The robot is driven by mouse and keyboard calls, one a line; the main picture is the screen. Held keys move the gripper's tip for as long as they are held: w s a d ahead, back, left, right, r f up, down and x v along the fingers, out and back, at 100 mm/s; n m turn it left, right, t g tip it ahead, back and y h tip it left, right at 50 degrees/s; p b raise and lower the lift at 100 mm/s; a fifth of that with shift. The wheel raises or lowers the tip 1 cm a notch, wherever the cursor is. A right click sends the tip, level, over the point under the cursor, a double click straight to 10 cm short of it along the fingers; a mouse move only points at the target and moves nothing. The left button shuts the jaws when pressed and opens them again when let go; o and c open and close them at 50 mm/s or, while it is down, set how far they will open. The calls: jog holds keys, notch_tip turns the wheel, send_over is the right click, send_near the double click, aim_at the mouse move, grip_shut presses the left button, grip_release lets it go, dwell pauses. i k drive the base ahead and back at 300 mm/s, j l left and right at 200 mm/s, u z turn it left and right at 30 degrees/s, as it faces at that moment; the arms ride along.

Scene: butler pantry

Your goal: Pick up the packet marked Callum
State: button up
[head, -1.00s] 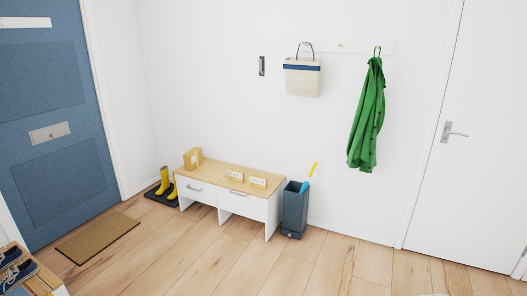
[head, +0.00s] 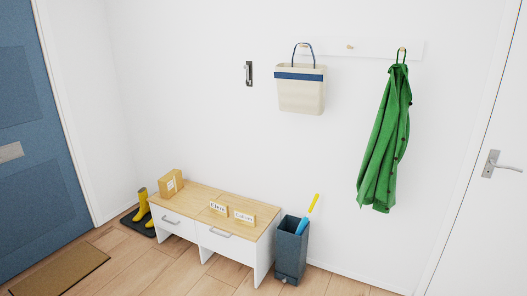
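Two small tan items with white name labels sit on the wooden top of the low bench (head: 186,194). The left labelled item (head: 217,208) has a short name that looks like "Elen". The right labelled item (head: 243,216) has a longer name that may be "Callum", but the letters are too small to be sure. A tan box (head: 170,184) with a small white label stands at the bench's left end; its marking is not legible. My gripper is not in view.
A dark umbrella bin (head: 291,250) stands on the floor right of the bench. Yellow boots (head: 141,212) stand on a dark tray at its left. A doormat (head: 58,272) lies front left. A bag (head: 301,90) and green coat (head: 385,140) hang on the wall.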

aim_at(240, 216)
jog(key=i+j+u, duration=0.15)
jog(key=i+u, duration=0.25)
jog(key=i, duration=0.4)
jog(key=i+l+u, duration=0.15)
jog(key=i+u, duration=0.3)
jog(key=i, duration=0.35)
jog(key=i+j+z, duration=0.2)
jog(key=i+z, duration=0.15)
jog(key=i, duration=0.2)
jog(key=i+j+z, duration=0.35)
jog(key=i, duration=0.15)
jog(key=i+j+z, duration=0.35)
jog(key=i+j, duration=0.05)
jog(key=i, duration=0.1)
